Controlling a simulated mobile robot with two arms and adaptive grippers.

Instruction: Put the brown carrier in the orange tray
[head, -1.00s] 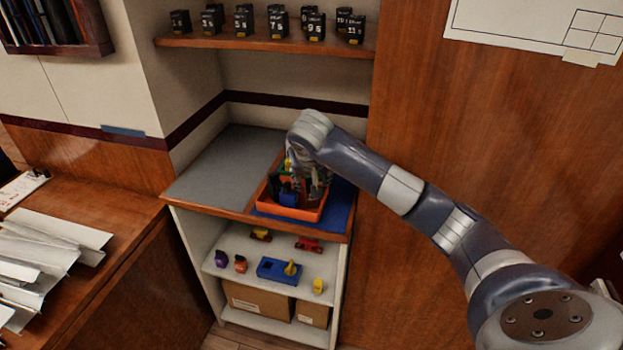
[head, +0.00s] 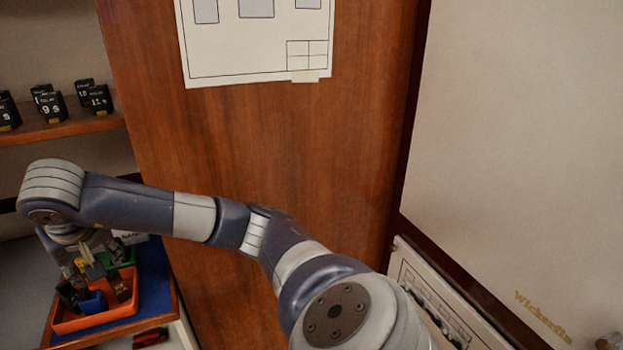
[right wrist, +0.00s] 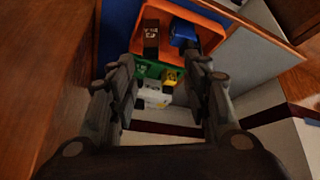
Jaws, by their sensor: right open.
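The orange tray (head: 100,322) is at the lower left of the head view, and it also shows at the top of the right wrist view (right wrist: 207,20). A dark brown block with a pale label, apparently the brown carrier (right wrist: 151,36), is inside the tray. A brown block (head: 119,287) also shows in the tray in the head view. My right gripper (right wrist: 160,72) is open above the tray, with nothing between its fingers; in the head view its fingers are partly hidden by the wrist. My left gripper is not in view.
A blue block (right wrist: 184,32) is in the tray near the brown one. Green (right wrist: 148,70) and yellow (right wrist: 170,78) pieces show between the fingers. The tray stands on a blue mat (head: 154,262) beside a wooden panel (head: 240,140). Numbered black blocks sit on the shelf (head: 70,124).

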